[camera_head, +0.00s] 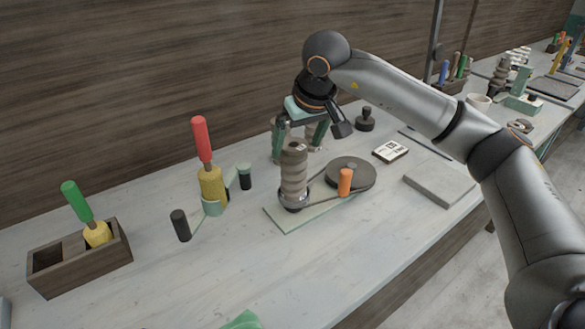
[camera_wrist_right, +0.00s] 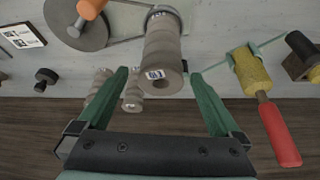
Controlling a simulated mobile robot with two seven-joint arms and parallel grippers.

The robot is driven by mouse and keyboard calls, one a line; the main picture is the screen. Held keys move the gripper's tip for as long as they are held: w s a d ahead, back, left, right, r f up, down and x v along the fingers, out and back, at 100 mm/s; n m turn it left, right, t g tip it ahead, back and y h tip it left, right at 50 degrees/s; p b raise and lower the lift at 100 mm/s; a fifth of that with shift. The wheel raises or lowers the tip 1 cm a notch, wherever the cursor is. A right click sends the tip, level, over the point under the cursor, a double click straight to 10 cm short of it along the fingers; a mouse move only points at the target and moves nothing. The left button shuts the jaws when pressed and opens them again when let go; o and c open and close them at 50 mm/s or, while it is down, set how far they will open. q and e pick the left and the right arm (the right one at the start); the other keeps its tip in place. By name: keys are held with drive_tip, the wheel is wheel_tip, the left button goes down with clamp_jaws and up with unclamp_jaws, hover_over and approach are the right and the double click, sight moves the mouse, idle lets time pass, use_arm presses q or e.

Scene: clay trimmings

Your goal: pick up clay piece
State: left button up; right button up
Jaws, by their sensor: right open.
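A grey-brown ribbed cylinder (camera_head: 293,178), which looks like the clay piece, stands upright on a pale green base plate (camera_head: 330,212). It has a small printed label and shows in the right wrist view (camera_wrist_right: 163,48) with a dark hole in its end. My right gripper (camera_head: 298,150) is open above and behind the cylinder in the head view. In the right wrist view its green fingers (camera_wrist_right: 160,75) lie to either side of the cylinder's near end, with nothing clamped. Whether they reach around it I cannot tell. My left gripper is not in view.
A grey disc (camera_head: 352,172) with an orange handle (camera_head: 345,182) shares the base plate. Smaller grey cylinders (camera_wrist_right: 132,92) stand behind. A red-handled tool (camera_head: 203,145) stands left, and a wooden box (camera_head: 80,262) further left. A grey slab (camera_head: 438,186) lies right. The front table is mostly clear.

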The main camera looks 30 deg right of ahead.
sight(291, 166)
drive_tip(key=x, duration=0.8)
drive_tip(key=shift+s+a+f+p, duration=0.1)
drive_tip(key=shift+s+p, duration=0.1)
drive_tip(key=shift+p, duration=0.1)
clamp_jaws()
idle(0.5)
